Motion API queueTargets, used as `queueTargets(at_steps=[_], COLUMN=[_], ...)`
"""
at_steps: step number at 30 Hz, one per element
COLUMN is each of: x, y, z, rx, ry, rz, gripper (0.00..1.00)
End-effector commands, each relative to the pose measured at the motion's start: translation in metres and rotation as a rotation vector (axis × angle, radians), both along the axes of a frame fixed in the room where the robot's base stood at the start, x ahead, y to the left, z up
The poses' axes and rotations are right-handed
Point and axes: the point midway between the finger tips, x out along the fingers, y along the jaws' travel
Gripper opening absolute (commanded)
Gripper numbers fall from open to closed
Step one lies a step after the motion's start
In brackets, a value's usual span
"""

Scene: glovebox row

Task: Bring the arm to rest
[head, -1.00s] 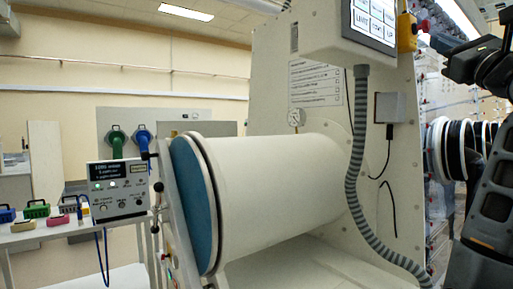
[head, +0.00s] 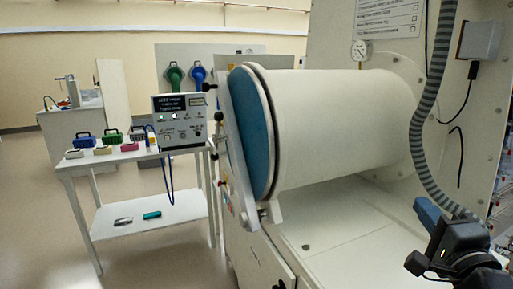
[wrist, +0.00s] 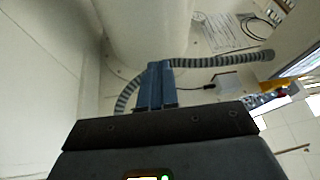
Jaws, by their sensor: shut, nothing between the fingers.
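My gripper (head: 424,206) is at the lower right of the head view, in front of the shelf below the large white cylinder. Its blue fingers are together and hold nothing. In the wrist view the fingers (wrist: 155,68) stand side by side in the middle, with a grey ribbed hose behind them. Most of my arm is outside the head view.
The white cylinder (head: 345,125) with a blue round door (head: 252,130) juts from the glovebox wall. The ribbed hose (head: 435,110) hangs close to my gripper. A white cart (head: 150,205) with several small cases stands left. Floor at far left is clear.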

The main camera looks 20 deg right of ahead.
Motion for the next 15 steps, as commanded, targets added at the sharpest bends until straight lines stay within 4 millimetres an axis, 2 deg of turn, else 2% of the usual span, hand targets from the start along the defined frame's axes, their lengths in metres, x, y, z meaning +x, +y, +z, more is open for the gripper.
queueTargets(at_steps=[1, 6, 9, 15], x=[-0.011, -0.049, -0.076, -0.135], y=[0.016, 0.060, 0.085, 0.131], z=[-0.020, -0.067, -0.090, -0.122], rx=[-0.051, -0.255, -0.379, -0.637], ry=[0.052, 0.192, 0.270, 0.402], rz=[0.005, 0.025, 0.048, 0.112], gripper=[0.00, 0.00, 0.00, 0.00])
